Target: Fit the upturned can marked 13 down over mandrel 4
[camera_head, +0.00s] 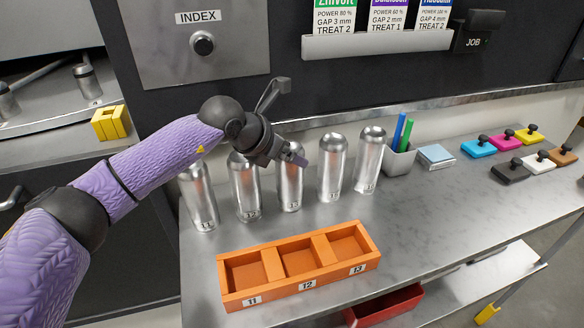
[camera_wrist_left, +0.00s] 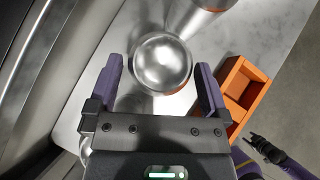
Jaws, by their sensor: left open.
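Several shiny upturned cans stand in a row on the metal table. The left one (camera_head: 198,200) reads 11 and the one beside it (camera_head: 245,190) reads 12. The middle can (camera_head: 291,187) has a small label that looks like 13, but I cannot be sure. My left gripper (camera_head: 293,153) is at the top of the middle can in the head view. In the left wrist view its purple fingers are open, one on each side of a can's domed top (camera_wrist_left: 161,64), with gaps. My right gripper (camera_wrist_left: 270,150) shows small at lower right. Mandrels (camera_head: 87,82) stand at far left; their numbers are unreadable.
An orange rack (camera_head: 290,287) with compartments 11, 12 and 13 lies in front of the cans, empty. A pen cup (camera_head: 398,162) and coloured blocks (camera_head: 478,148) stand to the right. A yellow block (camera_head: 111,122) sits by the machine. Neighbouring cans stand close by.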

